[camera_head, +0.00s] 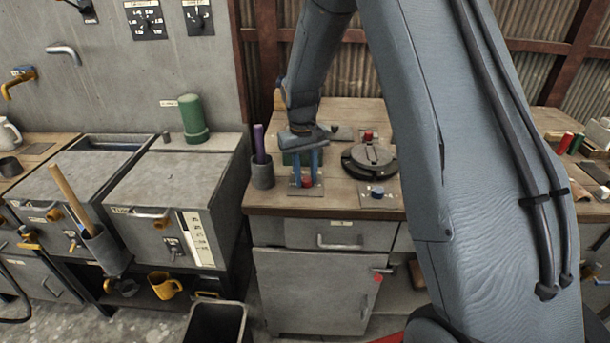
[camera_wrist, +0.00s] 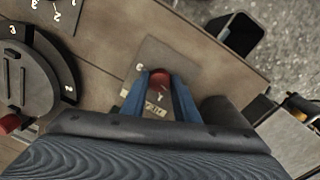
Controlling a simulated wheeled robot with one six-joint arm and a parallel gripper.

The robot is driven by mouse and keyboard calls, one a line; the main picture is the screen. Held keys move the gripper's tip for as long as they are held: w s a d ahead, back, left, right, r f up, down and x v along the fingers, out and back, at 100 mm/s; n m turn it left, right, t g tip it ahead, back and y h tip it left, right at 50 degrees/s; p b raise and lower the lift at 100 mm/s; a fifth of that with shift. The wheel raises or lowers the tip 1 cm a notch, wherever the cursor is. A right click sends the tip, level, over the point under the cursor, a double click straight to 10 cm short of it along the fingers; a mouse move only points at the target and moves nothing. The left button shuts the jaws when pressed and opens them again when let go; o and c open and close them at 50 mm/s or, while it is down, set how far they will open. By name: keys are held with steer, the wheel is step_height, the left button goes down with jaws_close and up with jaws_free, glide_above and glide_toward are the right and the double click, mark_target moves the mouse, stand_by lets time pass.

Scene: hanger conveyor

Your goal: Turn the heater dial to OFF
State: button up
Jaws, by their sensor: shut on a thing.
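A red dial knob (camera_head: 307,181) sits on a small grey plate (camera_head: 305,192) near the front edge of the wooden counter. In the wrist view the red knob (camera_wrist: 160,78) is between my gripper's two blue fingers, on its grey plate (camera_wrist: 172,52). A pale label (camera_wrist: 155,108) on the plate is partly hidden by the fingers, and I cannot read it for sure. My gripper (camera_head: 307,172) points down and is shut on the red knob; it also shows in the wrist view (camera_wrist: 160,88). The knob's pointer setting cannot be told.
A round dark device (camera_head: 369,160) with numbers stands just right of my gripper. A dark cup with a purple stick (camera_head: 262,172) stands just left. A blue knob (camera_head: 377,191) on a plate lies at the front right. A green cylinder (camera_head: 193,120) stands on the grey cabinet.

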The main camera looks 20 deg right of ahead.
mark_target(305, 180)
steer(key=shift+r+n, duration=0.1)
steer(key=shift+n, duration=1)
steer(key=o, duration=1.1)
steer(key=shift+c, duration=0.2)
steer(key=r+b, duration=0.1)
steer(key=r, duration=0.3)
steer(key=r+b, duration=0.1)
steer(key=r, duration=0.2)
steer(key=shift+a+r, duration=0.2)
steer(key=shift+r, duration=0.15)
steer(key=shift+s, duration=0.15)
